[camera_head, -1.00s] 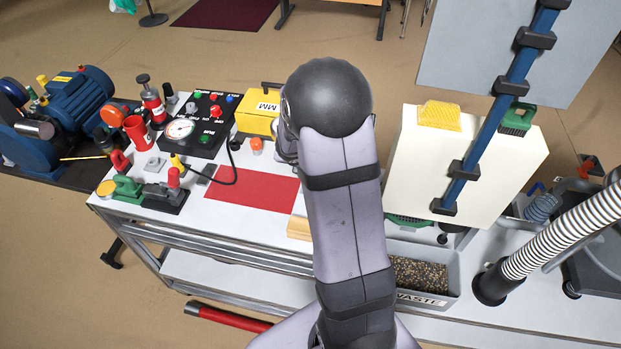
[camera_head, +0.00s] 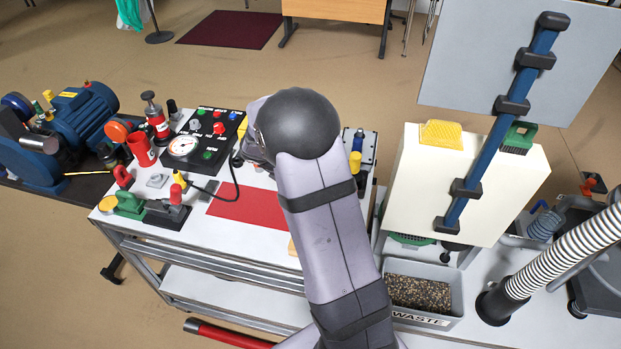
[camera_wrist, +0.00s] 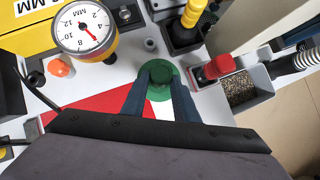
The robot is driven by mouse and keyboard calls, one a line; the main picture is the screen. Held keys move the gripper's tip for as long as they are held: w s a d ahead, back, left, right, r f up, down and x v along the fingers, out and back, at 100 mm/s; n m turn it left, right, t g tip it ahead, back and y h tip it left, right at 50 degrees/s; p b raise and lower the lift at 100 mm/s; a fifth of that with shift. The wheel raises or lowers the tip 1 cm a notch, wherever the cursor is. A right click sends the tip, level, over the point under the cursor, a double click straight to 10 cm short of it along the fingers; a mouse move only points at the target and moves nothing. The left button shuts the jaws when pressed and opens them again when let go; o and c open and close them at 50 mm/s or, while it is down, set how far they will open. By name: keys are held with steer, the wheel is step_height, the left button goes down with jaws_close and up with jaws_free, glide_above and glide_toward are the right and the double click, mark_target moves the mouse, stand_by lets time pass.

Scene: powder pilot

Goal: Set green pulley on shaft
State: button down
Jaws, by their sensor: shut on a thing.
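The green pulley (camera_wrist: 165,69), a round green disc with a darker raised hub, is between the fingertips of my gripper (camera_wrist: 160,77) in the wrist view. My gripper is shut on it. White table and part of a red mat show below it; I cannot tell whether the pulley touches the table. In the head view my arm hides the gripper and the pulley. I cannot surely identify the shaft in either view.
A dial gauge (camera_wrist: 84,29) and orange knob (camera_wrist: 61,67) stand left of my gripper in the wrist view. A yellow-handled fixture (camera_wrist: 190,18) stands beyond, a red-topped part (camera_wrist: 216,67) to the right. The waste bin (camera_head: 455,292) and cream box (camera_head: 425,185) are right of my arm.

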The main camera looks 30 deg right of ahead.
steer(key=s+a+r+m+g, duration=0.1)
steer(key=s+a+m+g, duration=0.3)
steer(key=a, duration=0.5)
steer(key=s+a+m+g, duration=0.2)
steer(key=s+a+m, duration=0.4)
steer(key=a, duration=0.4)
steer(key=w+d+r+n+t+p, duration=0.1)
steer(key=w+d+n+t+p, duration=0.2)
steer(key=w, duration=1.4)
steer(key=w+d+r+n+t, duration=0.2)
steer(key=w+d+r+n, duration=0.15)
steer(key=w+d, duration=0.25)
steer(key=w+d+r+n+t, duration=0.1)
steer(key=w+d+r+n, duration=0.25)
steer(key=w+d, duration=0.35)
steer(key=s+d+f+n+t+p, duration=0.1)
steer(key=s+d+n+p, duration=0.1)
steer(key=d, duration=1.4)
steer(key=s+d+f+n+t+y+p, duration=0.1)
steer(key=s+d+n+p, duration=0.2)
steer(key=d, duration=1.3)
steer(key=shift+s+t+p, duration=0.4)
steer(key=shift+s+p, duration=0.4)
steer(key=shift+s, duration=0.5)
steer(key=shift+d, duration=0.1)
